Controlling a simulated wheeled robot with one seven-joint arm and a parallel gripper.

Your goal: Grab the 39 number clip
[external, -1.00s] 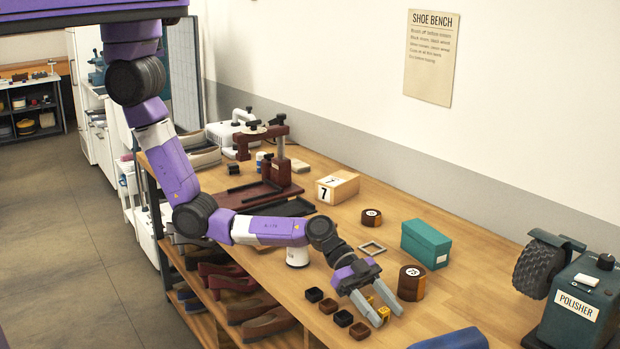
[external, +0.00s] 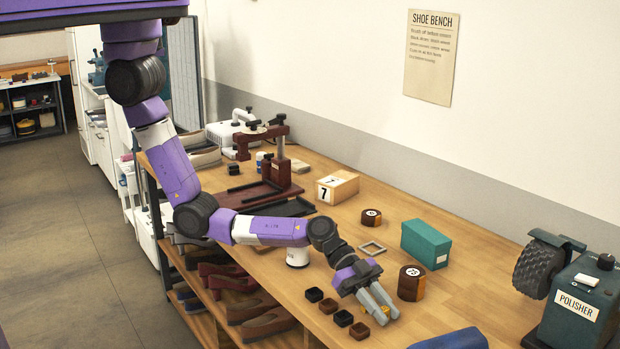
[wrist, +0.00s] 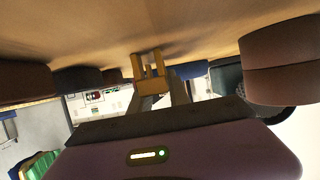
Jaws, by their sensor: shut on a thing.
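My gripper (external: 382,311) is low over the front part of the wooden bench, with its fingers closed together on a small yellow clip (wrist: 150,77). In the wrist view the clip sits between my fingertips, its prongs toward the bench top. In the external view my fingers hide most of it. I cannot read a number on it. I cannot tell whether it still touches the bench.
Several small dark square pots, one being the brown pot (external: 359,331), line the bench's front edge left of my gripper. A round brown tin (external: 411,283) stands close behind it. A teal box (external: 425,244) is farther back. A blue cloth (external: 450,340) lies at the front right.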

